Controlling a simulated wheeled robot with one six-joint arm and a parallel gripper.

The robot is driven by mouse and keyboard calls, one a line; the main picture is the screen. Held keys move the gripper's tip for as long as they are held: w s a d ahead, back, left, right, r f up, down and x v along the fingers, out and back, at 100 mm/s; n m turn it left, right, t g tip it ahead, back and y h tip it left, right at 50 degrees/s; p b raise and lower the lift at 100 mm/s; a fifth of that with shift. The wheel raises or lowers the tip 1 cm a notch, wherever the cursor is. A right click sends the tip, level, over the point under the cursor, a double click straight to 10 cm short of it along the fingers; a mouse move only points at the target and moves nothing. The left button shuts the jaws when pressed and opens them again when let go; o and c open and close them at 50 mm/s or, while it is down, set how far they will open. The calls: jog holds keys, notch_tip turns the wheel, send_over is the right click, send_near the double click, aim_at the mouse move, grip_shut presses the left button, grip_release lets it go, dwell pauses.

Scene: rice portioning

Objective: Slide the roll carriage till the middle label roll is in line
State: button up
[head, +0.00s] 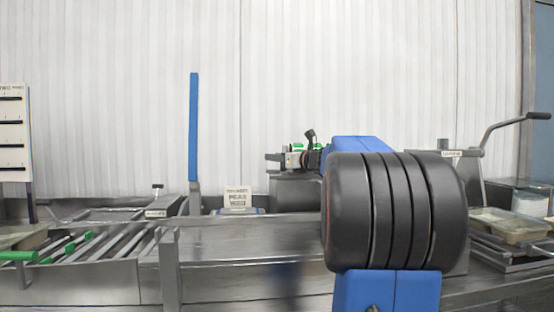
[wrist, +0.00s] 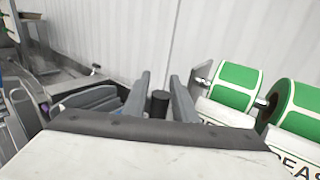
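Two green-and-white label rolls show at the right of the wrist view: one whole roll (wrist: 236,86) and one cut by the right edge (wrist: 298,108). The card under the cut roll reads PEAS in part; the other card is mostly hidden. My gripper (wrist: 158,92) is open, its two grey fingers apart and pointing away. A short black post (wrist: 158,104) stands between them, with gaps showing; contact cannot be told. In the head view small green rolls (head: 298,147) sit on a grey stand, left of my arm. My arm hides what is behind it.
A card reading PEAS (head: 237,198) stands on the counter. A blue upright (head: 194,127) rises to its left. A roller conveyor (head: 100,240) is at left, and a tray (head: 505,224) and a crank handle (head: 515,123) are at right. A ribbed white wall closes the back.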

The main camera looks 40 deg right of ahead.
jog(key=s, duration=1.7)
jog(key=shift+s+d, duration=0.2)
jog(key=shift+d, duration=0.15)
